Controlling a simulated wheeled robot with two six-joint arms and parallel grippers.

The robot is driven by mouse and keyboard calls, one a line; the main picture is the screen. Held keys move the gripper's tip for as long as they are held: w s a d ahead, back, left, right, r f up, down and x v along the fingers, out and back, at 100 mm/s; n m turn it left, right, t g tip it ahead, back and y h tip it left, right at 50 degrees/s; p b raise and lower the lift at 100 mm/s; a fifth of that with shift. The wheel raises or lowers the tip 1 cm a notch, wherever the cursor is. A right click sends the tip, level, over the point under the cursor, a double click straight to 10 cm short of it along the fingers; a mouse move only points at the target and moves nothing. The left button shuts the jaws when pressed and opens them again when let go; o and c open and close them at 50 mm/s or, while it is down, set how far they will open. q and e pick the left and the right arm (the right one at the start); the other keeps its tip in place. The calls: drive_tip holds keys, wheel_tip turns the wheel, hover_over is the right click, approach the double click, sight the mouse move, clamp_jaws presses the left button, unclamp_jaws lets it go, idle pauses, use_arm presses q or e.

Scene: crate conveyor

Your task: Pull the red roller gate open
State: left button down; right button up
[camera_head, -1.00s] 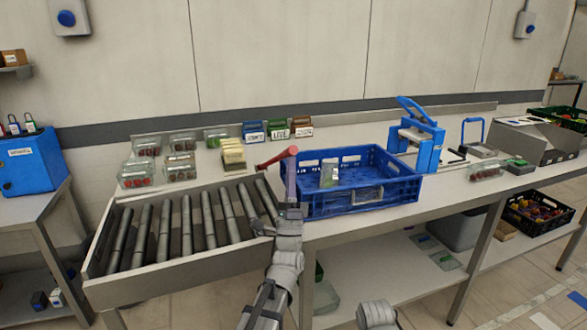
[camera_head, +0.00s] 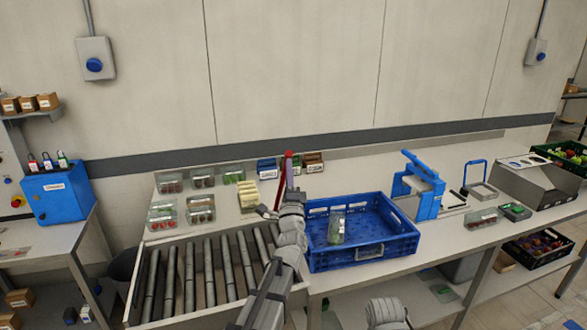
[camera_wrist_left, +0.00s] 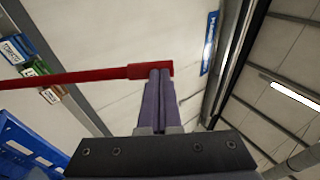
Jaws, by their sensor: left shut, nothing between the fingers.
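My left gripper (camera_head: 287,168) points up above the right end of the roller bed (camera_head: 208,272). Its purple fingers (camera_wrist_left: 159,95) are shut with nothing between them. They overlap the bar's end block in view; I cannot tell whether they touch it.
A blue crate (camera_head: 362,250) holding a clear green-tinted pack (camera_head: 336,228) stands just right of my left gripper. Several clear tubs and small sign boxes (camera_head: 266,168) are behind the rollers. A blue press-like device (camera_head: 425,190) stands further right.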

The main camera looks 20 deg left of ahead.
use_arm(q)
drive_tip(key=shift+n+g, duration=0.3)
drive_tip(key=shift+g, duration=0.5)
drive_tip(key=w+a+r+p, duration=0.1)
drive_tip(key=w+p, duration=0.1)
drive_tip(key=w+a+r+p, duration=0.1)
drive_tip(key=r+p, duration=0.1)
drive_tip(key=w+a+r+p, duration=0.1)
drive_tip(key=w+r+p, duration=0.1)
drive_tip(key=shift+w+a, duration=0.35)
drive_tip(key=w+a+r+p, duration=0.3)
drive_tip(key=w+a, duration=0.5)
drive_tip(key=w, duration=0.3)
drive_tip(key=shift+w+r+p, duration=0.2)
drive_tip(key=shift+r+p, duration=0.05)
drive_tip(key=shift+p, duration=0.1)
use_arm(e)
wheel_tip(320, 180, up, 11)
drive_tip(key=shift+r, duration=0.2)
use_arm(q)
drive_tip(key=shift+s, duration=0.15)
